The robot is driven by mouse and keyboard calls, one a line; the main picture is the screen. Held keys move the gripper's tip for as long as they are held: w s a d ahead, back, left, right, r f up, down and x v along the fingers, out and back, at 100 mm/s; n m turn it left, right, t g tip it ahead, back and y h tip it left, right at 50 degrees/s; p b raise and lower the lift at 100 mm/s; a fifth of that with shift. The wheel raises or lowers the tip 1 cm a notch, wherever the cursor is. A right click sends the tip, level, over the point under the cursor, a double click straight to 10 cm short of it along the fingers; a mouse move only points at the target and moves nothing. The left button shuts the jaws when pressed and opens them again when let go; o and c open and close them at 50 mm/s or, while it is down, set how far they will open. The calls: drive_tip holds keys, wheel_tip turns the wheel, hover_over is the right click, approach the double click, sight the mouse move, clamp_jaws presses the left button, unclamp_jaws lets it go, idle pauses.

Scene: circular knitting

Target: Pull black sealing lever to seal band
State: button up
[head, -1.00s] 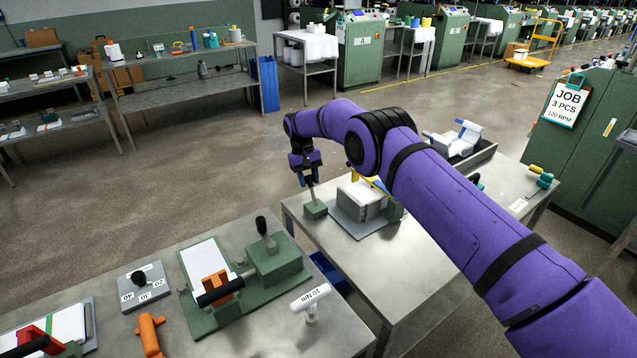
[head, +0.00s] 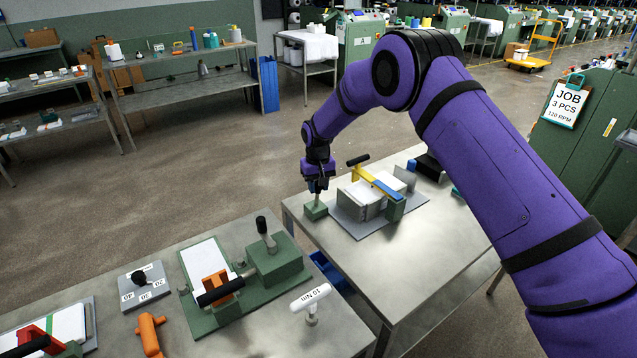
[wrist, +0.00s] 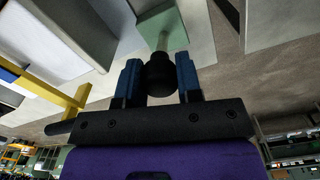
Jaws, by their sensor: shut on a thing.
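The black-knobbed lever stands on a small green block (head: 315,210) at the left corner of the right-hand table. In the wrist view its black knob (wrist: 160,75) sits on a metal rod (wrist: 163,40) between my two blue-padded fingers. My gripper (head: 317,188) is shut on the knob from above; it also shows in the wrist view (wrist: 159,80). In the head view the gripper hides most of the lever. Beside it, a grey fixture (head: 362,203) holds white material under a yellow bar (head: 375,182) with a black handle.
The nearer table carries a green press fixture (head: 275,262) with its own black-knobbed lever (head: 265,235), a white 10 Nm handle (head: 311,298) and a dial plate (head: 143,287). A blue bin (head: 330,272) sits in the gap between tables. Floor behind is open.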

drive_tip(key=o, duration=0.6)
drive_tip(key=shift+d, duration=0.1)
